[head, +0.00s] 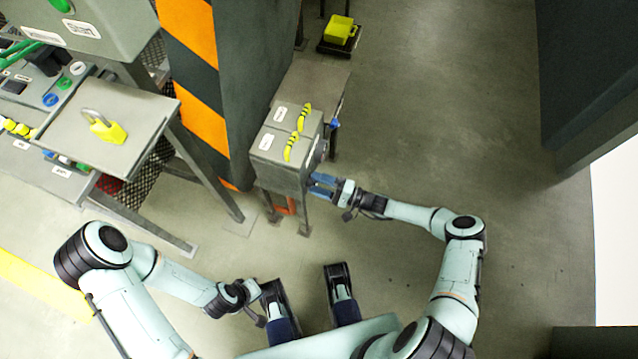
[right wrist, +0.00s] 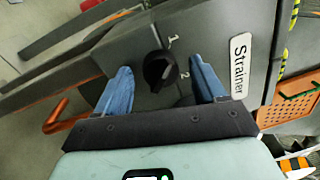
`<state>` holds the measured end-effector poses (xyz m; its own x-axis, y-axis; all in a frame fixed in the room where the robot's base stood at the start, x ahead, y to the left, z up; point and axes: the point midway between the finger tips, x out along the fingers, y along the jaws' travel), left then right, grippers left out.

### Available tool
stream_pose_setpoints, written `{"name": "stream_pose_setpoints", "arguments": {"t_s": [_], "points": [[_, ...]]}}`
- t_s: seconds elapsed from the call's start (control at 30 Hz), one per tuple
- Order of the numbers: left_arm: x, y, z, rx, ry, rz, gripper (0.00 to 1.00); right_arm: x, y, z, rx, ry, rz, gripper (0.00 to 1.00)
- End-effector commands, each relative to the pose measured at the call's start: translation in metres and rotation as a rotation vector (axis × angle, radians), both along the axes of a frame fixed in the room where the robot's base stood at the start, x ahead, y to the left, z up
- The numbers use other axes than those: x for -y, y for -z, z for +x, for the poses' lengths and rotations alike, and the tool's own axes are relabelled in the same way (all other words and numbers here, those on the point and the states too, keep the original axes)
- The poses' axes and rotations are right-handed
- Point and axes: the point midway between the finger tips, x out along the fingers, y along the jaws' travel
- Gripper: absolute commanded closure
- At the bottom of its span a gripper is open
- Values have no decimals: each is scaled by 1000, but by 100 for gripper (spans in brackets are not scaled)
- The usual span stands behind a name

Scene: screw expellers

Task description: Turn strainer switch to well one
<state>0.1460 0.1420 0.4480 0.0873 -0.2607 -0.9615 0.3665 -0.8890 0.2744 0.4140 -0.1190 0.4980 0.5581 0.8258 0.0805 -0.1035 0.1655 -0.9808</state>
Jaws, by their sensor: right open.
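The strainer switch is a round black knob (right wrist: 160,72) on a grey box face in the right wrist view. A "1" is printed above it and a "2" to its lower right; which one it points to is unclear. A white "Strainer" label (right wrist: 240,63) is to its right. My right gripper (right wrist: 161,66) is open, with one blue finger on each side of the knob and visible gaps between. In the head view my right gripper (head: 325,185) is at the right side of the grey box (head: 280,172). My left gripper (head: 254,297) is low, far from the box; its jaws are unclear.
A table with a yellow padlock (head: 107,130) is at the left. Open floor (head: 450,110) is to the right.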

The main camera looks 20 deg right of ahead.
Motion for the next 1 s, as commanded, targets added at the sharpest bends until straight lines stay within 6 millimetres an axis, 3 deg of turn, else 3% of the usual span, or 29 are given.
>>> {"name": "stream_pose_setpoints", "arguments": {"t_s": [0.23,0.7,1.0], "points": [[1,-2,-2,-6,3,-2,100,16,1,-10,-1,2,-1,30],[4,-7,-8,-23,9,-11,100,96,10,-65,-2,2,0,30],[4,-7,-8,-22,9,-10,100,111,11,-75,0,0,-1,30]]}}
